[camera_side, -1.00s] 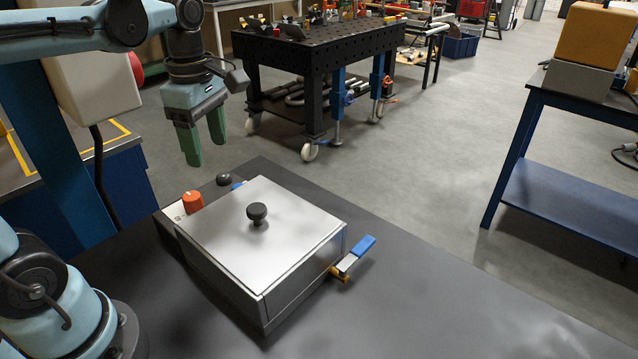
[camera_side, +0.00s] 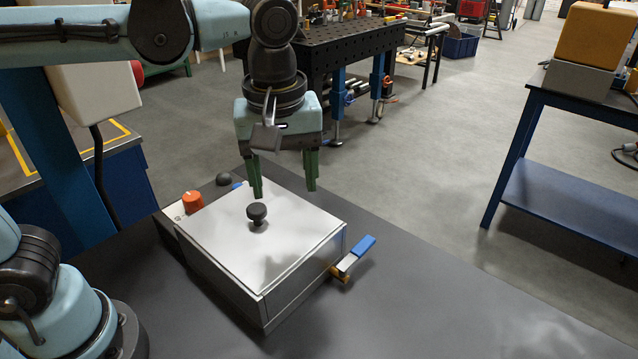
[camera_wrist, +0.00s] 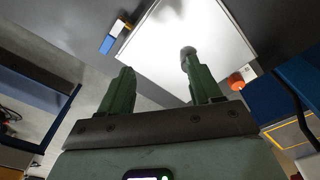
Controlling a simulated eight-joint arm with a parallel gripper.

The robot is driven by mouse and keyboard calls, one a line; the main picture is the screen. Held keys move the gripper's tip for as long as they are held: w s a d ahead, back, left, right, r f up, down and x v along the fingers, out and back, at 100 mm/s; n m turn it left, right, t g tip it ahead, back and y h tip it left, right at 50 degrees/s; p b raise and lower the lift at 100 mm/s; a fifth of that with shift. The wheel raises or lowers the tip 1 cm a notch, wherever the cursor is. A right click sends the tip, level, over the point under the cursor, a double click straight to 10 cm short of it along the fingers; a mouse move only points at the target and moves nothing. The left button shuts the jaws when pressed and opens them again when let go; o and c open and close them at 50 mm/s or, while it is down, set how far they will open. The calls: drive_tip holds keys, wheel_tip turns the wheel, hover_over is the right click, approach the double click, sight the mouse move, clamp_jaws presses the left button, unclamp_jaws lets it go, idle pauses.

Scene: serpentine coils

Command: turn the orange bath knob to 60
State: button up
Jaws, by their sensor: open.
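The orange bath knob (camera_side: 193,201) is on the narrow control strip at the left side of the metal bath (camera_side: 290,262). It also shows at the right in the wrist view (camera_wrist: 237,82). The bath's flat lid (camera_side: 250,240) is shut and carries a black lid knob (camera_side: 257,213). My gripper (camera_side: 286,193) is open and empty, its green fingers pointing down above the far part of the lid, to the right of the orange knob. In the wrist view both fingers (camera_wrist: 154,62) stand apart with nothing between them. The knob's scale is too small to read.
A blue-handled valve (camera_side: 356,255) sticks out from the bath's right side. A black round knob (camera_side: 223,179) is behind the orange one. The dark tabletop (camera_side: 420,310) is clear in front and to the right. A black workbench stands behind.

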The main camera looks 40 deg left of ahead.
drive_tip(key=s+d+m, duration=0.2)
drive_tip(key=d+m, duration=0.2)
drive_tip(key=d, duration=0.2)
drive_tip(key=shift+a+r, duration=0.1)
drive_tip(key=shift+a, duration=0.05)
drive_tip(key=w+a+n, duration=0.2)
drive_tip(key=a+n, duration=1)
drive_tip(key=a, duration=0.6)
drive_tip(key=shift+w+a+f+g, duration=0.15)
drive_tip(key=shift+w+f+g, duration=0.15)
drive_tip(key=shift+w+f, duration=0.1)
